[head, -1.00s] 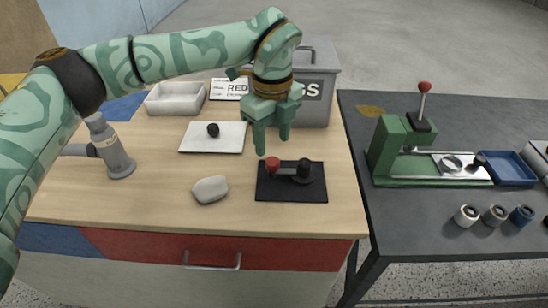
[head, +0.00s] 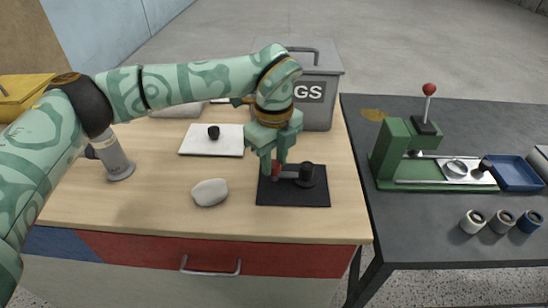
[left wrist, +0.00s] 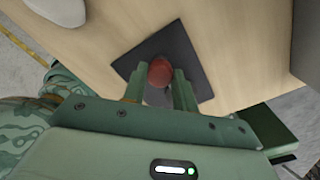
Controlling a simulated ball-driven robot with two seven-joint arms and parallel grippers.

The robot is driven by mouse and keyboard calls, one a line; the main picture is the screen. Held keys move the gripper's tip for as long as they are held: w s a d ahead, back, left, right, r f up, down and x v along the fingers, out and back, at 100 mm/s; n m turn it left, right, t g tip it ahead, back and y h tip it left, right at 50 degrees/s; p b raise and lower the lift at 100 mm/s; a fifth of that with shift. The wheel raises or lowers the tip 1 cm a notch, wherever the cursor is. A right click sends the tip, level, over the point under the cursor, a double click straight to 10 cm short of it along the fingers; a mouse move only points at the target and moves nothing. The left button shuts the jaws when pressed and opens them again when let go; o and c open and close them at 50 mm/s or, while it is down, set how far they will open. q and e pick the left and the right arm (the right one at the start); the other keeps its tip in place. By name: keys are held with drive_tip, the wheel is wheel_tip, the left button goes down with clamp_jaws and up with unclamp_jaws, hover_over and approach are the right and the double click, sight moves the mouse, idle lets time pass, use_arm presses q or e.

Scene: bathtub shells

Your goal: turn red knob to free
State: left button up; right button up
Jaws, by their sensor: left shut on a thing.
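The red knob (head: 275,169) sits at the left end of a short lever arm (head: 290,174) on a black square plate (head: 315,195) on the wooden table. The lever joins a black pivot post (head: 307,174) at its right end. My left gripper (head: 273,168) points down and is shut on the red knob, partly hiding it. In the left wrist view the red knob (left wrist: 161,73) lies between the two green fingers (left wrist: 160,88). My right gripper is not in view.
A whitish stone (head: 210,192) lies left of the plate. A grey bin (head: 318,85) stands at the back. A green lever press (head: 400,150) stands on the dark table at the right.

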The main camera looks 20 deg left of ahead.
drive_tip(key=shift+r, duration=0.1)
use_arm(q)
drive_tip(key=shift+r+m+p, duration=0.25)
drive_tip(key=shift+m+p, duration=0.65)
drive_tip(key=shift+p, duration=0.25)
drive_tip(key=m+p, duration=0.3)
drive_tip(key=shift+m, duration=0.3)
drive_tip(key=m+p, duration=0.3)
drive_tip(key=m, duration=0.1)
drive_tip(key=shift+p, duration=0.35)
drive_tip(key=m+p, duration=0.2)
drive_tip(key=m, duration=0.2)
drive_tip(key=shift+f+m, duration=0.1)
drive_tip(key=shift+m, duration=0.3)
drive_tip(key=shift+f+m+p, duration=0.1)
drive_tip(key=shift+m+p, duration=0.75)
drive_tip(key=shift+m, duration=0.95)
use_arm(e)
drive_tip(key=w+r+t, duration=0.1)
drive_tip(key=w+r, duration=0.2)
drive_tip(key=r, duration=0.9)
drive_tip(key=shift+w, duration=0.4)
use_arm(q)
drive_tip(key=o, duration=1)
